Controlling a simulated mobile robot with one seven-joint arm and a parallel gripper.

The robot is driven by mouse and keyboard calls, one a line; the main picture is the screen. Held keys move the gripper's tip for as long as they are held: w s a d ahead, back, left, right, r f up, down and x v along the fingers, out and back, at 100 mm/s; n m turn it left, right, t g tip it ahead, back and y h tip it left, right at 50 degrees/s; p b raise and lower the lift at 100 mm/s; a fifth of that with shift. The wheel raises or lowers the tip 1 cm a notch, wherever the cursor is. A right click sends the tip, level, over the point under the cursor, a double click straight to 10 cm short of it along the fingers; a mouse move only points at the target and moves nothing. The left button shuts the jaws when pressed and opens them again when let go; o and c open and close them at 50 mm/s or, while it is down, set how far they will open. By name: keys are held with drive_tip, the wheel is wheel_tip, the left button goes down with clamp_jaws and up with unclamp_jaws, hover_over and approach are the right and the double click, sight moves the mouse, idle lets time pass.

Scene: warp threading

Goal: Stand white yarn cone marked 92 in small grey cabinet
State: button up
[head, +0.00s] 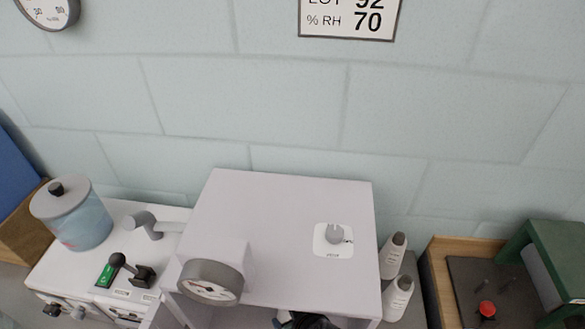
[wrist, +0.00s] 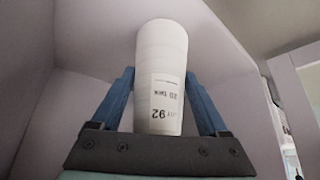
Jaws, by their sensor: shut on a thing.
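The white yarn cone (wrist: 160,60) is between the blue fingers of my gripper (wrist: 159,78) in the wrist view. Its label reads 92 and appears upside down in that picture. My gripper is shut on the cone. Pale walls of the small grey cabinet (wrist: 85,50) surround them. In the head view the cabinet (head: 285,205) stands in the middle, and a dark part of my arm shows at its front opening. The cone is hidden there. I cannot tell whether the cone touches the cabinet floor.
A lidded blue jar (head: 72,215) is at left. A wooden tray (head: 440,285) is at right.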

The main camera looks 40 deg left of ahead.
drive_tip(key=shift+f, duration=0.1)
drive_tip(key=o, duration=1.6)
drive_tip(key=shift+c, duration=0.2)
drive_tip(key=v, duration=0.7)
drive_tip(key=shift+r+b, duration=0.3)
drive_tip(key=shift+b, duration=0.1)
drive_tip(key=shift+d, duration=0.1)
